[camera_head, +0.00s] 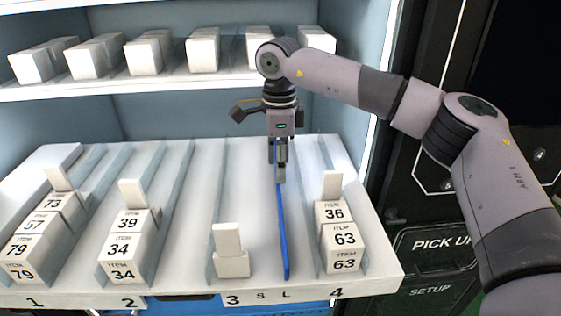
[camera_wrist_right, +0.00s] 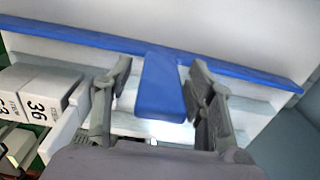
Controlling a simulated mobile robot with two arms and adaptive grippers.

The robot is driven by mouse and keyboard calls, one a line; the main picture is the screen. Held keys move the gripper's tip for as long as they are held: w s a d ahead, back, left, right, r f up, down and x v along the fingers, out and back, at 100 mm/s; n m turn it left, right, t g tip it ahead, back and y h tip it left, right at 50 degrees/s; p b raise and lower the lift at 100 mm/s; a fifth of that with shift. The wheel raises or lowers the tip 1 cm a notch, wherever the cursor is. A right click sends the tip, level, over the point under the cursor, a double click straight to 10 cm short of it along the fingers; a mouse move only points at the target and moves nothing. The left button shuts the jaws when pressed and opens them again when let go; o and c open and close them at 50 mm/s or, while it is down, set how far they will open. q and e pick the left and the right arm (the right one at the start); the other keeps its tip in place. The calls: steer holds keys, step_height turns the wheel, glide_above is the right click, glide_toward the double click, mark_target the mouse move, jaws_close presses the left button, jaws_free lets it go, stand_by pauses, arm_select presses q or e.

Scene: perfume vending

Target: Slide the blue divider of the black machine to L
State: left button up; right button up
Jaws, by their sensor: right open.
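The blue divider (camera_head: 284,235) is a thin strip running front to back on the white lower shelf between lane 3 and lane 4. Its front end stands just above the letter L (camera_head: 286,295), right of the letter S (camera_head: 261,296). My right gripper (camera_head: 280,172) reaches down over the divider's rear part. In the right wrist view the gripper (camera_wrist_right: 158,82) is open, with the divider's blue tab (camera_wrist_right: 160,90) between its fingers and a visible gap on both sides. The divider's long strip (camera_wrist_right: 95,40) crosses beyond the fingertips. My left gripper is not in view.
Lane 4 boxes (camera_head: 338,237) stand right of the divider. A white box (camera_head: 230,255) stands in lane 3 to its left. More boxes fill lanes 1 and 2. An upper shelf (camera_head: 130,82) with white boxes is behind my right arm. A black panel is at right.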

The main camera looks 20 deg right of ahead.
step_height(320, 180, up, 11)
steer(key=shift+a+f, duration=0.1)
steer(key=shift+r, duration=0.6)
